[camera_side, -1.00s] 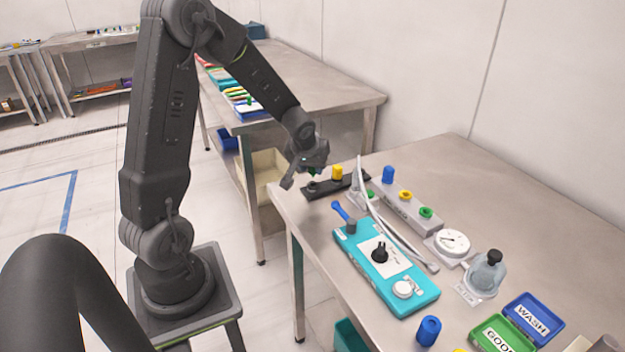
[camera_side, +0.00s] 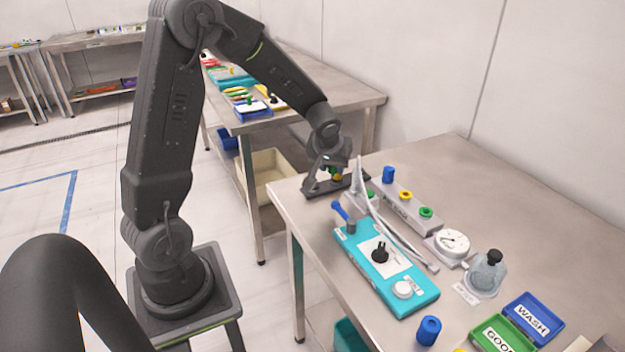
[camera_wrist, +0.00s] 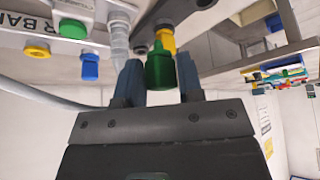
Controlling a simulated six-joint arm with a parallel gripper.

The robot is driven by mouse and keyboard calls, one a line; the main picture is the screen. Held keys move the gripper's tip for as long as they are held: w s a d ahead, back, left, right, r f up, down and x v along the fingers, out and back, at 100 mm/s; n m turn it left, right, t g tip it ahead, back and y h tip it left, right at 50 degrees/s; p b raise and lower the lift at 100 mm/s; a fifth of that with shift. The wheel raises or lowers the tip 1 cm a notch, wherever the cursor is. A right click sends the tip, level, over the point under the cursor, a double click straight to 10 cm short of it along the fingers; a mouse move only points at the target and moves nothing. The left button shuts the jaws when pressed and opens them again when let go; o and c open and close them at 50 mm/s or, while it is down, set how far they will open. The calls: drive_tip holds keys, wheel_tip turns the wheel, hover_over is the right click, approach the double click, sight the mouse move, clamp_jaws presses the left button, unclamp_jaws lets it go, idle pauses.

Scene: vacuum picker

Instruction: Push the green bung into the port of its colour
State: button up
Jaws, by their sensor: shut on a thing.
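My gripper (camera_side: 325,178) is shut on the green bung (camera_wrist: 160,68), which hangs between the two fingers in the wrist view. In the side view the fingers are low over the dark rack (camera_side: 355,182), and the bung is mostly hidden. A yellow bung (camera_wrist: 168,40) is close behind the green one in the wrist view. Another green piece (camera_side: 370,194) sits beside the block, partly hidden by a clear tube.
A teal box (camera_side: 405,295) with a black knob, a round gauge (camera_side: 453,242), a bottle (camera_side: 488,272), a blue tray (camera_side: 533,318) and a green tray (camera_side: 503,333) stand nearer. The table's back right is clear.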

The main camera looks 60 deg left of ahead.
drive_tip(key=w+d+r, duration=0.2)
drive_tip(key=w+d, duration=0.5)
drive_tip(key=d, duration=0.3)
drive_tip(key=w+d+r, duration=0.2)
drive_tip(key=w+d, duration=0.6)
drive_tip(key=d, duration=0.2)
drive_tip(key=f, duration=0.4)
drive_tip(key=shift+s+a, duration=0.2)
drive_tip(key=shift+a, duration=0.05)
drive_tip(key=shift+f, duration=0.8)
drive_tip(key=o, duration=0.5)
drive_tip(key=shift+c, duration=0.2)
drive_tip(key=c, duration=0.5)
drive_tip(key=shift+o, duration=0.2)
drive_tip(key=shift+f, duration=1.25)
drive_tip(key=o, duration=1.1)
